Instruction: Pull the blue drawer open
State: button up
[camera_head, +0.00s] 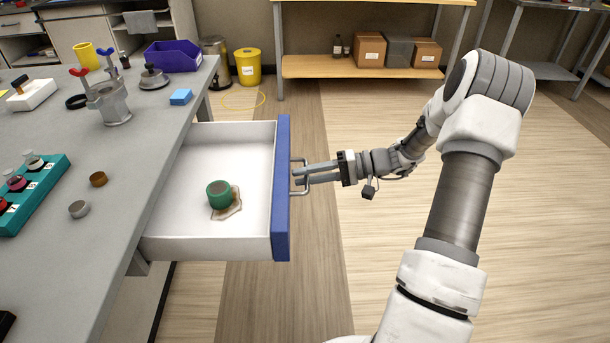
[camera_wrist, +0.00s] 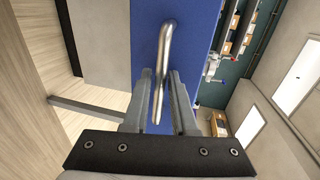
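The blue-fronted drawer (camera_head: 282,200) stands well out from the workbench in the head view. Its white inside shows from above. A metal bar handle (camera_head: 304,162) sits on the blue front. My gripper (camera_head: 294,176) is at this handle. In the wrist view, the two fingers of my gripper (camera_wrist: 161,75) lie on either side of the handle (camera_wrist: 165,45), with the blue drawer front (camera_wrist: 195,35) beyond. I cannot tell whether the fingers press on the bar or stand slightly apart from it.
A green cup (camera_head: 219,194) stands in the drawer on a brownish patch. The grey workbench (camera_head: 120,170) holds a purple bin (camera_head: 172,56), a blue block (camera_head: 181,97) and a teal rack (camera_head: 35,195). A shelf with boxes (camera_head: 369,50) stands behind. Floor to the right is clear.

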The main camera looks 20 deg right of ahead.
jog(key=shift+o, duration=0.9)
jog(key=shift+d, duration=0.1)
jog(key=p+v, duration=0.2)
jog(key=v, duration=1.5)
jog(key=shift+p, duration=0.3)
